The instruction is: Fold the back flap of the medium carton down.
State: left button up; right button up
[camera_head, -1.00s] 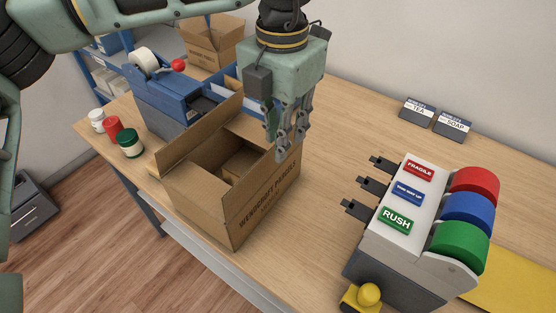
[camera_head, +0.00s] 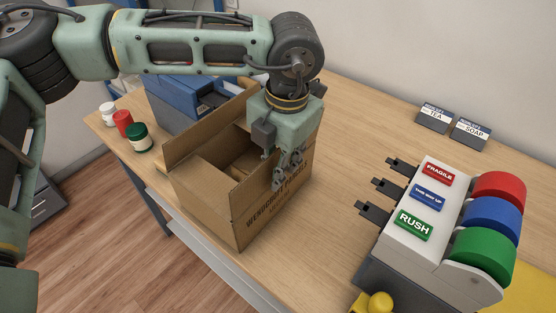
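The medium carton (camera_head: 205,205), brown with printing on its right-hand side, stands open on the counter. One flap (camera_head: 203,135) stands up along its far-left edge. A smaller brown shape (camera_head: 245,160) shows inside. My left gripper (camera_head: 287,178) points down at the carton's right side, its fingers in front of the upper part of the printed wall. Whether they touch the cardboard cannot be told. The fingers are close together and foreshortened, so their opening is unclear. The gripper hides the carton's far-right corner and any flap there. My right gripper is not in view.
A label dispenser (camera_head: 402,240) with coloured rolls is at right. Two cards (camera_head: 433,117) lie by the wall. The counter between carton and label dispenser is clear.

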pick_arm(q)
jog(key=shift+f, duration=0.1)
grip_shut()
dwell(0.6)
